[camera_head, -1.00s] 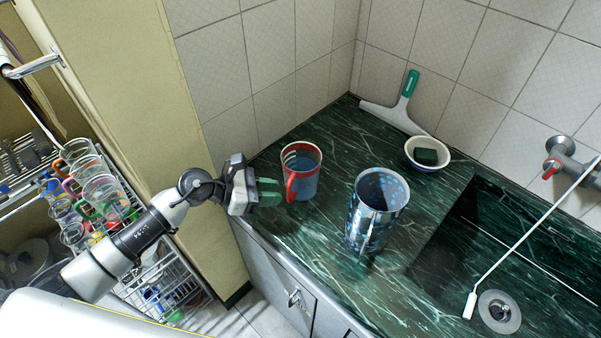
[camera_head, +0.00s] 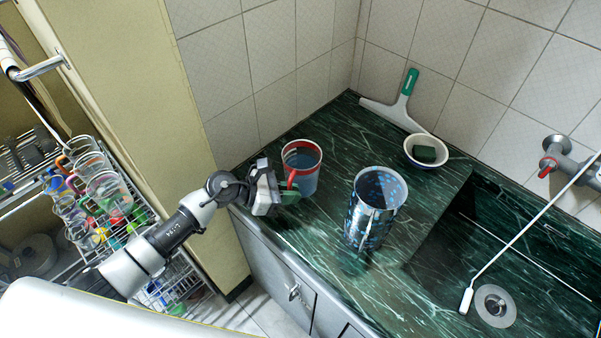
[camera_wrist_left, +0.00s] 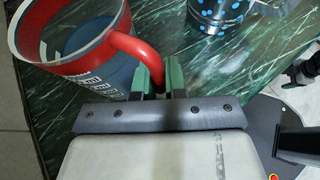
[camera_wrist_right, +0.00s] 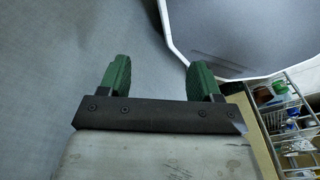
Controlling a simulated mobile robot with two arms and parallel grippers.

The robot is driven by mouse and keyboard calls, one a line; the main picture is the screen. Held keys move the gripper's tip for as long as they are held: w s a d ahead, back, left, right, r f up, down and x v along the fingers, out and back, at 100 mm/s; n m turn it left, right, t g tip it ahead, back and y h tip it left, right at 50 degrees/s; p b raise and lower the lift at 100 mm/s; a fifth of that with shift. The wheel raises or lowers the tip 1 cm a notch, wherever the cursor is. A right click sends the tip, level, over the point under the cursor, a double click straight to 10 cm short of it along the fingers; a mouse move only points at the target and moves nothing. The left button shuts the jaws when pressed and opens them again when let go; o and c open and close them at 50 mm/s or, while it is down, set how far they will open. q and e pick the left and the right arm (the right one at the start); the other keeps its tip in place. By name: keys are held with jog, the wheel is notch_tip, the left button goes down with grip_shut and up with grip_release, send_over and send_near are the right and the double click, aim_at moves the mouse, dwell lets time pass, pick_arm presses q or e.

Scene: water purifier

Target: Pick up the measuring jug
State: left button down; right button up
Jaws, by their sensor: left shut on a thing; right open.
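The measuring jug (camera_head: 303,170), clear with a red rim and red handle, stands upright on the dark green marble counter near its left edge. My left gripper (camera_head: 287,194) reaches it from the left. In the left wrist view, the green fingers of my left gripper (camera_wrist_left: 158,78) are shut on the lower part of the red handle, and the jug (camera_wrist_left: 85,55) is at the upper left with printed marks on its wall. In the right wrist view, my right gripper (camera_wrist_right: 158,78) is open and empty. It is not in the head view.
A blue patterned metal container (camera_head: 376,212) stands to the right of the jug. A bowl with a dark green sponge (camera_head: 425,154) and a squeegee (camera_head: 400,110) are behind. The sink (camera_head: 520,250) is at the right. A rack of cups (camera_head: 95,190) is at far left.

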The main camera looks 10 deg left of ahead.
pick_arm(q)
jog(key=shift+r, duration=0.25)
